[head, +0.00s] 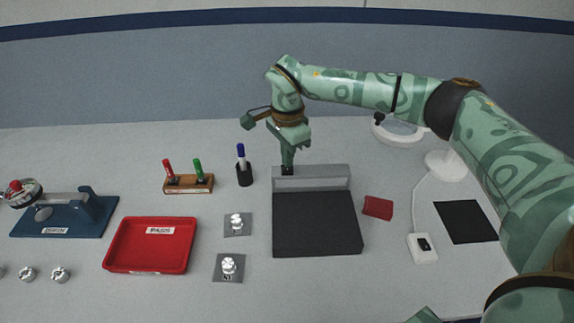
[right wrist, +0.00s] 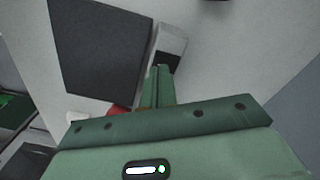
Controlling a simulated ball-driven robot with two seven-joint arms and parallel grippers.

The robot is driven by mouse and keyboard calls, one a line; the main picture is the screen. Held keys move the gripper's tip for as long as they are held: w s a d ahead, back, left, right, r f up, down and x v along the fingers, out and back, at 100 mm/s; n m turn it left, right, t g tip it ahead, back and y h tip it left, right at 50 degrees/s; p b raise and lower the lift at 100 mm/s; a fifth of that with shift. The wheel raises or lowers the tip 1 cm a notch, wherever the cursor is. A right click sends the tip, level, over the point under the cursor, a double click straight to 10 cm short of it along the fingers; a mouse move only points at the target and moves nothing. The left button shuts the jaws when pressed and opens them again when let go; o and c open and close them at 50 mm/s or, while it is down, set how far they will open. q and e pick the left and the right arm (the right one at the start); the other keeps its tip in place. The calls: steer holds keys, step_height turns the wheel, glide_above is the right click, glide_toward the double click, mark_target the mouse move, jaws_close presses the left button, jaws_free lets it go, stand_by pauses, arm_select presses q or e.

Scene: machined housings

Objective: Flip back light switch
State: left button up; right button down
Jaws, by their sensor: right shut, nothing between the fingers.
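A grey housing (head: 325,180) runs along the back edge of a flat dark panel (head: 315,225); the panel looks unlit. A small black switch (head: 286,171) sits at the housing's left end. It also shows in the right wrist view (right wrist: 165,61), on the light grey housing end (right wrist: 170,40). My right gripper (head: 287,168) points down at this switch, its fingers closed together and empty. In the right wrist view the fingertips (right wrist: 160,70) overlap the switch's edge; I cannot tell whether they touch it. My left gripper is not in view.
A red block (head: 377,207) lies right of the panel. A white ring lamp (head: 445,163) is corded to a small white box (head: 422,248). A pen cup (head: 244,175), marker rack (head: 188,184) and red tray (head: 109,257) stand left. The table front of the panel is clear.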

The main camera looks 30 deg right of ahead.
steer(key=shift+f, duration=0.9)
stand_by(0.9)
step_height(320, 180, up, 7)
steer(key=p, duration=0.5)
steer(key=shift+r+p, duration=0.1)
steer(key=shift+p, duration=0.3)
